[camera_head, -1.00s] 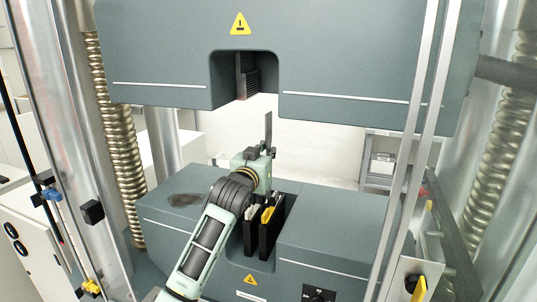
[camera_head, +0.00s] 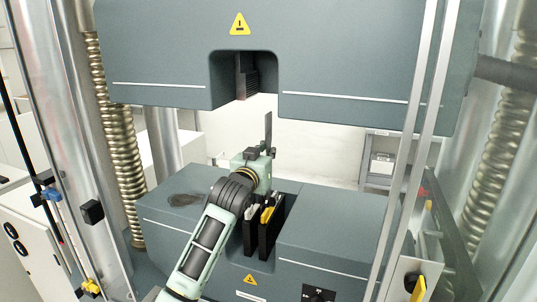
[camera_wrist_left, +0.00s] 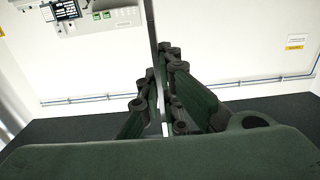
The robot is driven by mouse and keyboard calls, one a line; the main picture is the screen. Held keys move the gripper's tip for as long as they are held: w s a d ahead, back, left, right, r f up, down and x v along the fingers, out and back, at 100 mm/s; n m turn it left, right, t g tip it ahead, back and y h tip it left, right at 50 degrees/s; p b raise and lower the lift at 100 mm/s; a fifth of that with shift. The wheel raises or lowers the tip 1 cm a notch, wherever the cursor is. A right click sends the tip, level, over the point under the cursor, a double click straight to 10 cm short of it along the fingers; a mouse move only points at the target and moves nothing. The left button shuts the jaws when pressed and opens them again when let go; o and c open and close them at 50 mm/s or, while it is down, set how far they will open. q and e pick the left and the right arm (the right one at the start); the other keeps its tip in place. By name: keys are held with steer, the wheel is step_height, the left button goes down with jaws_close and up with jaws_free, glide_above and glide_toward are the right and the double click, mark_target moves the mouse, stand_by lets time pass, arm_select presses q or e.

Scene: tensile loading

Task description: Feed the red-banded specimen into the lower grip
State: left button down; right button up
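A thin grey upright strip, the specimen (camera_head: 268,126), stands above my left gripper (camera_head: 262,151) in the head view. No red band shows on it. In the left wrist view the fingers (camera_wrist_left: 166,58) are closed around the strip (camera_wrist_left: 151,22), which runs up and down between them. The lower grip (camera_head: 268,232), with black jaws and yellow-and-white parts, sits in the slot of the lower block, below my gripper. My arm and gripper hide part of it. The strip's lower end is hidden in the head view. My right gripper is not in view.
The upper crosshead (camera_head: 345,70) hangs above, with the upper grip (camera_head: 246,80) in its recess. The lower block (camera_head: 335,228) is wide and flat on top. Ribbed columns (camera_head: 118,135) stand at both sides. Pale vertical rails (camera_head: 408,150) cross the right side. Open air lies between the blocks.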

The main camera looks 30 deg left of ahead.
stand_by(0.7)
arm_select(q)
steer(key=c, duration=1.9)
jaws_free()
steer(key=shift+f, duration=0.15)
steer(key=shift+o, duration=0.2)
steer(key=shift+f, duration=0.2)
steer(key=v, duration=1.2)
steer(key=shift+r, duration=0.15)
